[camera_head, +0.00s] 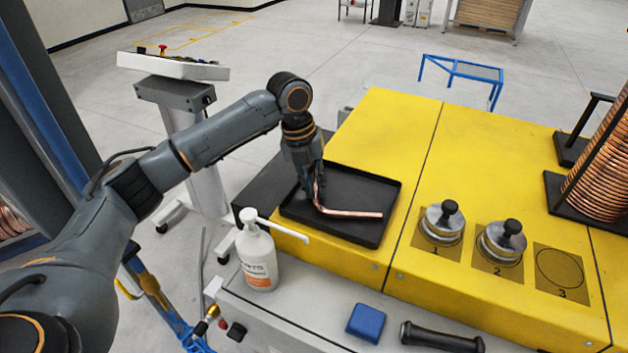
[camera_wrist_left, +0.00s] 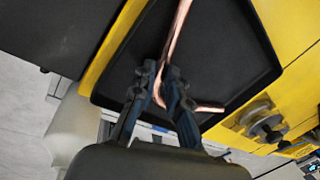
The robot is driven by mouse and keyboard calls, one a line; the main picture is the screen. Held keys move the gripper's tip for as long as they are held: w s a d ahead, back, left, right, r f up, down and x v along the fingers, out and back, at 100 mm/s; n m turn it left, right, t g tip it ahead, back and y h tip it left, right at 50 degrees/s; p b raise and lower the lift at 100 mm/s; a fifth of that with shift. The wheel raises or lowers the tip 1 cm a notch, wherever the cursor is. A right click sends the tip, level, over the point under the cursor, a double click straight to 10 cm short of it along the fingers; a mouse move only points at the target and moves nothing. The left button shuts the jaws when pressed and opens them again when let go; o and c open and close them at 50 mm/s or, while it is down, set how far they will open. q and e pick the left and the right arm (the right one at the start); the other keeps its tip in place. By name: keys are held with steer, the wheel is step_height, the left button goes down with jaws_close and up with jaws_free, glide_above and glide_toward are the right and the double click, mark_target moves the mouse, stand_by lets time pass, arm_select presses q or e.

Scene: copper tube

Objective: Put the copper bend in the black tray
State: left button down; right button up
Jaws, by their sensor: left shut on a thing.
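The copper bend (camera_head: 347,213) is an L-shaped copper tube. My left gripper (camera_head: 312,196) is shut on it, and one leg runs out to the right over the tray. In the left wrist view the copper bend (camera_wrist_left: 176,38) passes between the fingers of the left gripper (camera_wrist_left: 163,90). The black tray (camera_head: 376,186) lies on the yellow bench top, and it also fills much of the left wrist view (camera_wrist_left: 225,45). The bend is over the tray floor; I cannot tell whether it touches it. My right gripper is not in view.
A white pump bottle (camera_head: 258,258) stands in front of the tray. Two knobbed weights (camera_head: 443,222) sit right of it, beside a spot marked 3 (camera_head: 560,270). A blue block (camera_head: 365,323) and a black handle (camera_head: 441,338) lie in front. A copper coil (camera_head: 603,170) stands at far right.

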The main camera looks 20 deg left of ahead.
arm_select(q)
steer(key=shift+f, duration=0.15)
steer(key=c, duration=1.4)
jaws_free()
steer(key=shift+o, duration=0.3)
steer(key=shift+r, duration=0.35)
step_height(320, 180, up, 11)
steer(key=a+b, duration=0.2)
steer(key=b, duration=0.1)
steer(key=shift+s+b, duration=0.4)
steer(key=shift+s, duration=0.05)
steer(key=shift+a+r, duration=0.1)
